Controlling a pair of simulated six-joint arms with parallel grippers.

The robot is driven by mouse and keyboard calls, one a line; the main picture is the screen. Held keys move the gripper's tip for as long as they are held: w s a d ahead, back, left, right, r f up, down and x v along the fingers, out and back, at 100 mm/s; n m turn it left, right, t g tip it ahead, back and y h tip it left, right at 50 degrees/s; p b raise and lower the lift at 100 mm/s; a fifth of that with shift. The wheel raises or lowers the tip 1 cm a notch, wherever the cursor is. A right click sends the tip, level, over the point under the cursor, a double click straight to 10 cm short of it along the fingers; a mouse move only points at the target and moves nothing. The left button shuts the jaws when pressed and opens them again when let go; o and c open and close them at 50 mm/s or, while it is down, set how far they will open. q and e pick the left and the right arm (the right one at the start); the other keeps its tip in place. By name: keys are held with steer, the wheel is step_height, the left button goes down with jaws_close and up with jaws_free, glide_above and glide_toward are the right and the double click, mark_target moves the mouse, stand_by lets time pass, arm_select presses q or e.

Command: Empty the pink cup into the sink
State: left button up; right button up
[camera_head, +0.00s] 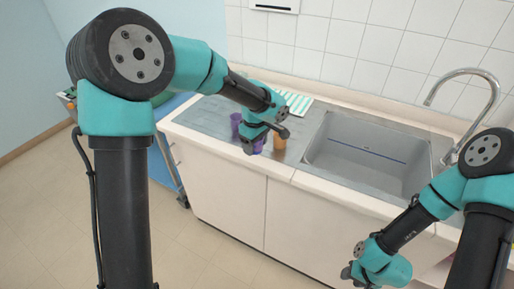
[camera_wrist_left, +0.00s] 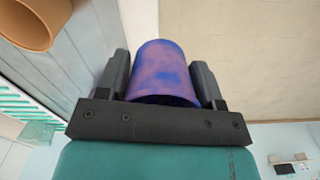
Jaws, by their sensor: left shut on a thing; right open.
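My left gripper (camera_head: 262,134) is over the counter left of the sink. In the left wrist view my left gripper (camera_wrist_left: 163,84) is shut on a cup (camera_wrist_left: 165,68) mottled pink and blue-purple, with a finger on each side. In the head view this cup (camera_head: 258,147) is mostly hidden below the gripper. The grey sink (camera_head: 365,170) is to its right, with a thin blue line across its inside. My right gripper (camera_head: 354,270) is open and empty, low in front of the cabinets. The inside of the held cup is hidden.
An orange cup (camera_head: 280,139) stands close to the right of the held cup. A purple cup (camera_head: 235,124) stands to its left. A green-striped cloth (camera_head: 295,102) lies behind. A curved tap (camera_head: 462,76) rises at the sink's right.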

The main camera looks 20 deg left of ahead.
arm_select(q)
steer(key=r+m, duration=0.1)
steer(key=m, duration=0.1)
steer(key=a+r+m, duration=0.1)
steer(key=r+m, duration=0.3)
steer(key=shift+s+a+r, duration=0.1)
steer(key=shift+a+r, duration=0.1)
steer(key=shift+a, duration=0.15)
steer(key=r+m, duration=0.1)
steer(key=m, duration=0.1)
steer(key=a+r+m, duration=0.1)
steer(key=r, duration=0.1)
steer(key=shift+s+m, duration=0.15)
steer(key=shift+m, duration=0.25)
steer(key=shift+s+a+r+m, duration=0.15)
steer(key=shift+a+r+m, duration=0.1)
steer(key=shift+r+m, duration=0.55)
steer(key=shift+s+a+r+m, duration=0.2)
steer(key=shift+r+m, duration=0.35)
steer(key=shift+m, duration=0.35)
steer(key=shift+d, duration=0.1)
